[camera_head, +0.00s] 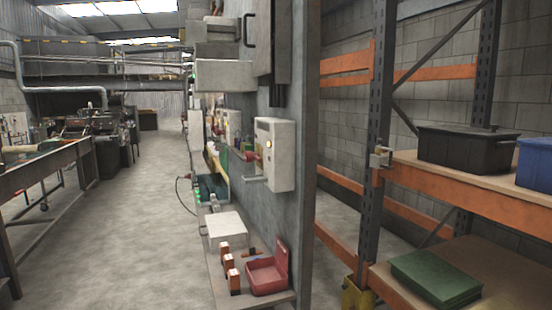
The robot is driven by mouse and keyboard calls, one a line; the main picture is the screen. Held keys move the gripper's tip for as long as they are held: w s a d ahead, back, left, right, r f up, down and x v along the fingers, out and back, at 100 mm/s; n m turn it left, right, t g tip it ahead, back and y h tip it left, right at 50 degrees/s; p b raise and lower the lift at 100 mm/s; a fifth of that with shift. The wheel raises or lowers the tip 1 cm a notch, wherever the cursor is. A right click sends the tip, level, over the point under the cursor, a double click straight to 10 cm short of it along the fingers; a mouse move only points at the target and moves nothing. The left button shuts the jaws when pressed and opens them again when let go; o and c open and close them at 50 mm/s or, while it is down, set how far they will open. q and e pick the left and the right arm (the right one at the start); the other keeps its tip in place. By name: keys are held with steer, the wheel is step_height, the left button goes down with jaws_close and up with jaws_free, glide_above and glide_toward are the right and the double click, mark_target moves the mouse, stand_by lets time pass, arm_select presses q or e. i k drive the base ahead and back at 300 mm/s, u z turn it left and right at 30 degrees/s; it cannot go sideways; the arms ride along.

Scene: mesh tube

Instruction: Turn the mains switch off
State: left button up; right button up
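A cream box (275,155) is fixed to the narrow grey wall panel near the middle of the camera_head view. It looks like a switch box. Small dark round marks show on its right-hand face, and a pale bar (256,179) sticks out from its left side. I cannot tell which part is the mains switch or how it is set. Larger grey cabinets (225,75) are mounted higher up and to the left. Neither of my grippers is in view.
Below the box, a shelf holds a red bin (268,274), small orange-topped items (228,262) and a white box (225,228). An orange-beamed rack (470,185) with black (470,148) and green (436,279) boxes stands right. The concrete floor (130,230) to the left is clear.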

mark_target(250, 156)
steer(key=z, duration=0.05)
steer(key=i, duration=0.6)
steer(key=u, duration=1.3)
